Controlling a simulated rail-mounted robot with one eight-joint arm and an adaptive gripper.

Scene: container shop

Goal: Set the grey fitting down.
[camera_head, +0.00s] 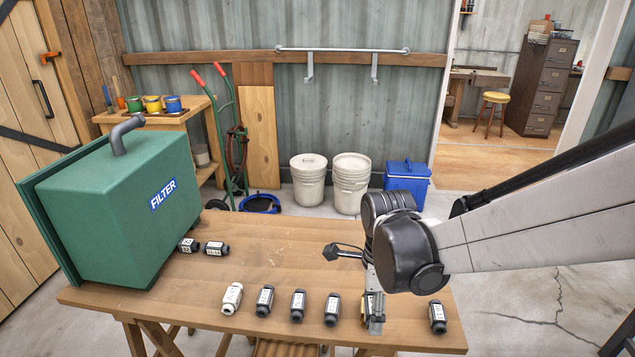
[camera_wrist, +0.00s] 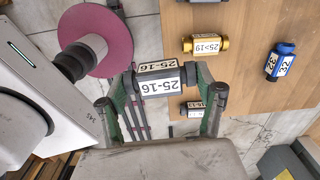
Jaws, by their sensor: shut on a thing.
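My gripper (camera_wrist: 166,80) is shut on a dark grey fitting (camera_wrist: 150,87) in the wrist view. The fitting has dark round ends, one against each finger, and white labels reading 25-16. In the head view my gripper (camera_head: 375,322) is low at the front right of the wooden table (camera_head: 270,262). The held fitting cannot be told apart there behind the fingers. Its height above the table is unclear.
A yellow fitting (camera_wrist: 205,44), a blue one (camera_wrist: 278,62) and a dark one (camera_wrist: 194,109) lie nearby. A green FILTER box (camera_head: 130,205) fills the left. The table's middle is clear.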

